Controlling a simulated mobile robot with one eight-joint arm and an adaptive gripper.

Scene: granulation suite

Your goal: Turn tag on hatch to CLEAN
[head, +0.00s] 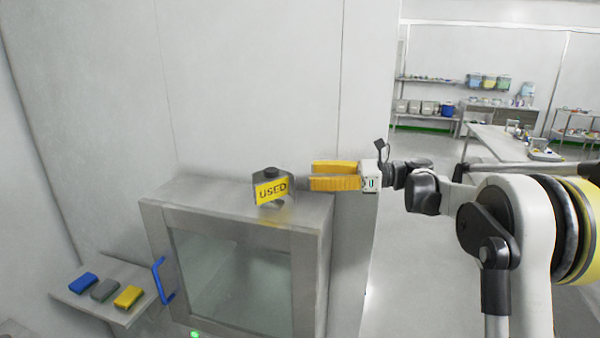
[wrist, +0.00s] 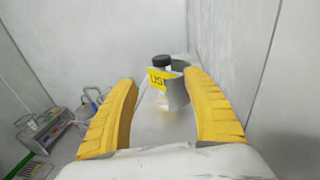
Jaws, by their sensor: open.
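The tag (head: 271,189) stands on top of the steel hatch (head: 240,218), near its front edge. Its yellow face reads USED in the head view, and it has a dark round knob on top. The tag also shows in the wrist view (wrist: 160,82), ahead between the fingers, with part of its yellow face and a grey face visible. My gripper (head: 308,176) is open, with yellow fingers, just right of the tag in the head view. The fingers also show in the wrist view (wrist: 160,97). Nothing is held between them. Any CLEAN face is not readable.
The hatch has a glass door and a blue handle (head: 162,280). A side shelf (head: 75,297) at left holds blue, grey and yellow blocks. A wall stands close behind the hatch. Shelving and a table (head: 500,142) are far off at right, with open floor before them.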

